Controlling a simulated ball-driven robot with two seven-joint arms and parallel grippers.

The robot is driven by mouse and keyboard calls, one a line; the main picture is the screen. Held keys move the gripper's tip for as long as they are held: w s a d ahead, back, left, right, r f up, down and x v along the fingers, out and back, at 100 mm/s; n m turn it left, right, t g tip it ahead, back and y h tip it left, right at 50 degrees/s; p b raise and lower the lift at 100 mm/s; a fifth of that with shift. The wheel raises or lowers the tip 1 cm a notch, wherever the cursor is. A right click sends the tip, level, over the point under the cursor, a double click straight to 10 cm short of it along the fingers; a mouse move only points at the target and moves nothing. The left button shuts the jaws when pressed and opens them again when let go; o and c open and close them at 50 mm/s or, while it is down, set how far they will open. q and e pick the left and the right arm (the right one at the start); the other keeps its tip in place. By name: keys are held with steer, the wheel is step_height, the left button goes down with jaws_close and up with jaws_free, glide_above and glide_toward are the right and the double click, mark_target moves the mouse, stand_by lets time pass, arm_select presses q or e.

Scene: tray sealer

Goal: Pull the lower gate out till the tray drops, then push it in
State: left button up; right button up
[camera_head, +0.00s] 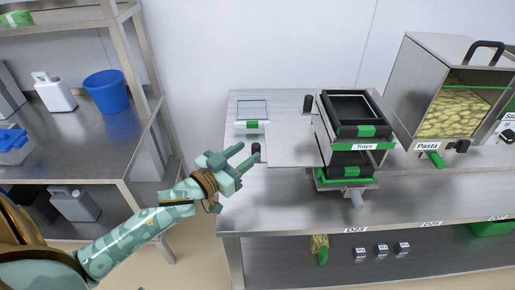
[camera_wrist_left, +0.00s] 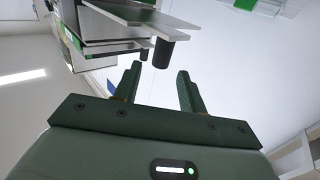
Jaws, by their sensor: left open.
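The tray dispenser (camera_head: 365,147), labelled "Trays", stands on the steel table with black trays (camera_head: 350,107) stacked in its top. The lower gate (camera_head: 290,151) is a flat metal plate sticking out far to the left, with a black knob (camera_head: 256,149) at its end. The upper gate's black knob (camera_head: 308,103) sits close to the dispenser. Another black tray (camera_head: 352,171) with a green tab shows low in the dispenser. My left gripper (camera_head: 241,157) is open beside the lower knob. In the left wrist view a black knob (camera_wrist_left: 163,53) shows between and just beyond the fingertips (camera_wrist_left: 160,77).
A light frame with a green tab (camera_head: 252,111) lies on the table behind my left gripper. The Pasta bin (camera_head: 410,95) stands right of the dispenser. A steel shelf unit (camera_head: 150,120) with a blue bucket (camera_head: 107,92) stands at the left.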

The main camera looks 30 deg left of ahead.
mark_target(253, 148)
arm_select(q)
steer(key=shift+w+d+b, duration=0.25)
steer(key=shift+w, duration=0.9)
steer(key=shift+w+d+b, duration=0.2)
steer(key=shift+w, duration=0.95)
jaws_close()
steer(key=w+d, duration=0.1)
steer(key=d+p, duration=0.1)
steer(key=w+d+p, duration=0.1)
steer(key=d, duration=0.1)
steer(key=shift+w+r, duration=0.25)
steer(key=shift+w, duration=0.1)
steer(key=w+d, duration=0.3)
steer(key=d, duration=0.1)
steer(key=shift+d+f+p, duration=0.1)
steer(key=shift+f+p, duration=0.2)
steer(key=shift+p, duration=0.05)
jaws_free()
steer(key=shift+s, duration=0.1)
